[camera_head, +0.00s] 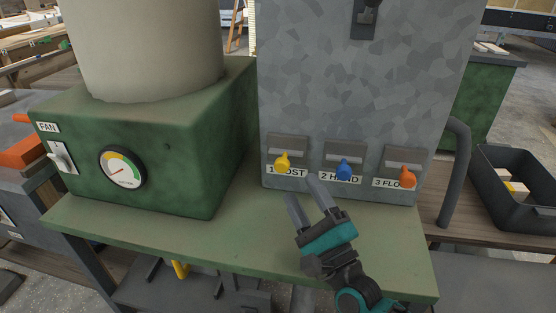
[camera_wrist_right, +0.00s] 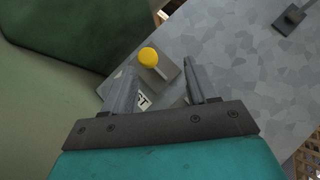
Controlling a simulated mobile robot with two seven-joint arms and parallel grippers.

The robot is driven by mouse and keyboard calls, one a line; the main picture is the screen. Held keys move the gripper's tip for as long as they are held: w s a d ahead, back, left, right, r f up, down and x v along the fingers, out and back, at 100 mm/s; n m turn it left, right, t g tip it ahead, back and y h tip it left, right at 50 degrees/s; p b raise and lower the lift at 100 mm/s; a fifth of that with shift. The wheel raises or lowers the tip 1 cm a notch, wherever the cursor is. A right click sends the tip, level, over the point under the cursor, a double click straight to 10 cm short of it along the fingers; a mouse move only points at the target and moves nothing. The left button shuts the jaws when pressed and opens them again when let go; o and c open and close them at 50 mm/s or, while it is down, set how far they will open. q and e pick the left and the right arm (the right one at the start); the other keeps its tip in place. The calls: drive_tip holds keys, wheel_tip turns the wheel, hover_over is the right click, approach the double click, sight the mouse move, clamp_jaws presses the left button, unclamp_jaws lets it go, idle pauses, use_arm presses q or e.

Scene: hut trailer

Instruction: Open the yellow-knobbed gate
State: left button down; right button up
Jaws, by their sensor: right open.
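The yellow knob (camera_head: 282,161) is on the leftmost of three small gates low on the grey metal cabinet (camera_head: 360,90). Its label is partly readable, "1 ... OST". In the right wrist view the yellow knob (camera_wrist_right: 148,57) stands out from its gate plate (camera_wrist_right: 165,70), ahead of the fingers and a little left of centre. My right gripper (camera_head: 308,192) is open and empty, just below and right of the yellow knob, apart from it. Its two fingers (camera_wrist_right: 163,82) also show in the right wrist view. My left gripper is not in view.
A blue knob (camera_head: 344,169) and an orange knob (camera_head: 407,177) sit to the right on the same cabinet. A green fan box (camera_head: 180,150) with a gauge stands at left. A grey pipe (camera_head: 455,175) and black bin (camera_head: 515,205) are at right. The green bench (camera_head: 200,235) is largely bare in front.

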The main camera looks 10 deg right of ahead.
sight(285, 170)
drive_tip(key=w+a, duration=0.1)
drive_tip(key=w, duration=0.2)
drive_tip(key=w+r, duration=0.1)
drive_tip(key=w, duration=0.2)
drive_tip(key=w+a+b, duration=0.1)
drive_tip(key=w, duration=0.2)
drive_tip(key=shift+a+r, duration=0.3)
drive_tip(key=shift+a, duration=0.05)
drive_tip(key=shift+w+a+r, duration=0.15)
drive_tip(key=shift+w+r, duration=0.1)
drive_tip(key=shift+w, duration=0.3)
drive_tip(key=shift+c, duration=0.3)
drive_tip(key=shift+r, duration=0.1)
clamp_jaws()
